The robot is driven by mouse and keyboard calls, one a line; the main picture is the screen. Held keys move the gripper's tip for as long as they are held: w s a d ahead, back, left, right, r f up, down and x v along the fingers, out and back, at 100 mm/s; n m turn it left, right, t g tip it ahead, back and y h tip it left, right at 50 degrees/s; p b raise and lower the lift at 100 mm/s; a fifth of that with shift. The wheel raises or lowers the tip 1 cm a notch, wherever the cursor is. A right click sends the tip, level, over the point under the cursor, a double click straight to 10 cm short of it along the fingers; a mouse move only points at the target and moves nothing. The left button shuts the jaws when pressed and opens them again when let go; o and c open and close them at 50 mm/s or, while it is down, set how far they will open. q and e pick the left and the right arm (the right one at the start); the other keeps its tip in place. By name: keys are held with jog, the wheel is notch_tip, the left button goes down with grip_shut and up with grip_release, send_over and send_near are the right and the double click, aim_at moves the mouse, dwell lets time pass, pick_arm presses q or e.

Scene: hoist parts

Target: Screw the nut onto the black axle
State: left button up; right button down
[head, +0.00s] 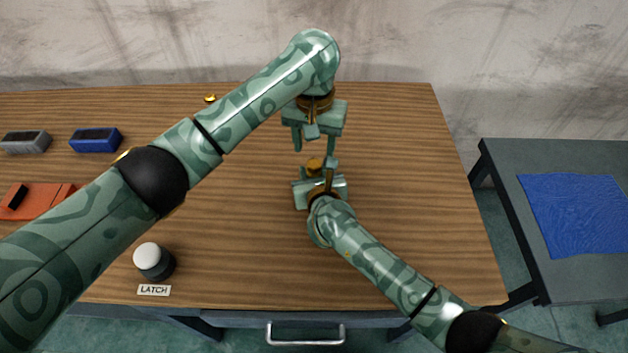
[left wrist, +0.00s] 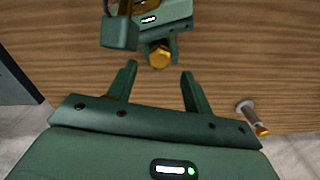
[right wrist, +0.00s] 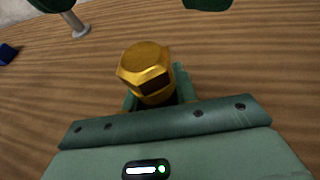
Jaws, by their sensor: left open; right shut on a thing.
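The nut (head: 314,167) is a brass six-sided piece. My right gripper (head: 325,177) is shut on it above the middle of the table. The nut fills the middle of the right wrist view (right wrist: 147,70) and also shows in the left wrist view (left wrist: 159,55). My left gripper (head: 313,143) is open and empty, its fingers spread on the far side of the nut, apart from it. I cannot make out a black axle in any view. A light grey post (left wrist: 245,108) with a brass tip stands near the table's back edge; my left arm partly hides that area in the head view.
At the left are a grey box (head: 25,142), a blue box (head: 96,140) and an orange piece (head: 45,203) with a black part. A white-topped knob (head: 150,259) stands by a LATCH label. A side table (head: 500,160) with blue cloth is at right. The table's right part is clear.

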aim_at(314, 162)
pick_arm(q)
jog(key=shift+r, duration=0.1)
jog(key=shift+r, duration=0.1)
jog(key=shift+c, duration=0.5)
notch_tip(314, 162, up, 2)
jog(key=shift+w+r+n, duration=0.1)
jog(key=shift+n, duration=0.9)
jog(key=shift+r+n, duration=0.55)
jog(key=shift+n, duration=0.05)
jog(key=shift+f, duration=0.1)
jog(key=shift+f, duration=3.95)
